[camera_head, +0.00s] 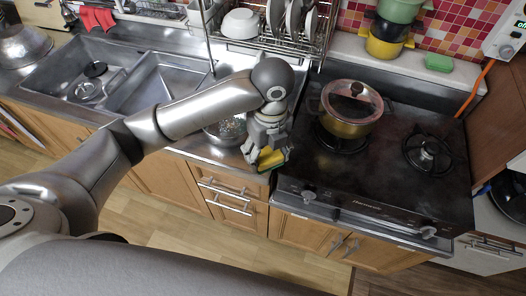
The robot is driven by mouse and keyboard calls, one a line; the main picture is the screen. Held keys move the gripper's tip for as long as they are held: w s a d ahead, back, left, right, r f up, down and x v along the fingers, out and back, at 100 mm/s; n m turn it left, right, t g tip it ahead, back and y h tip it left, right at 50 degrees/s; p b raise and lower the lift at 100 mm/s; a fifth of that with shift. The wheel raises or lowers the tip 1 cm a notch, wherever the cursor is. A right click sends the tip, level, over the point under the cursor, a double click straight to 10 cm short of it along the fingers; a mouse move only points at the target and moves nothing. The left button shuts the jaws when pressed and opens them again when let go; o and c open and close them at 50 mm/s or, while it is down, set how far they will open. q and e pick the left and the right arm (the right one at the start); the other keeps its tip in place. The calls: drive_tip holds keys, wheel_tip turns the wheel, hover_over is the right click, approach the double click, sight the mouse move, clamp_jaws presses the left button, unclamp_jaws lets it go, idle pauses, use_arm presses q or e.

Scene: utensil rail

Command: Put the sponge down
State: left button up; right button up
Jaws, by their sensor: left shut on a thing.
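My left gripper (267,153) is shut on a sponge (270,160), yellow with some green at its lower edge. The gripper points down and covers the sponge's upper part. It is over the front of the counter, between the sink and the stove. I cannot tell whether the sponge touches the counter. My right gripper is not in view.
A gold pot with a lid (350,108) stands on the stove (390,165), right of the gripper. A metal bowl (226,130) sits behind my left arm. A dish rack (262,42) stands behind, and the double sink (150,85) lies left. A green block (438,62) lies on the back ledge.

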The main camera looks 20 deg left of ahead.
use_arm(q)
drive_tip(key=w+a+f, duration=0.1)
drive_tip(key=w+f, duration=0.1)
drive_tip(key=w+a+f+p, duration=0.1)
drive_tip(key=w+f, duration=0.1)
drive_tip(key=w, duration=0.1)
drive_tip(key=w+a+f+p, duration=0.1)
drive_tip(key=w+a+f, duration=0.1)
drive_tip(key=w, duration=0.1)
drive_tip(key=shift+f, duration=0.35)
drive_tip(key=shift+w+f, duration=0.15)
drive_tip(key=shift+f, duration=0.1)
drive_tip(key=shift+w+a+f, duration=0.1)
drive_tip(key=shift+f, duration=0.1)
wheel_tip(320, 180, down, 3)
drive_tip(key=shift+w+a, duration=0.1)
drive_tip(key=shift+w, duration=0.05)
drive_tip(key=shift+f, duration=0.25)
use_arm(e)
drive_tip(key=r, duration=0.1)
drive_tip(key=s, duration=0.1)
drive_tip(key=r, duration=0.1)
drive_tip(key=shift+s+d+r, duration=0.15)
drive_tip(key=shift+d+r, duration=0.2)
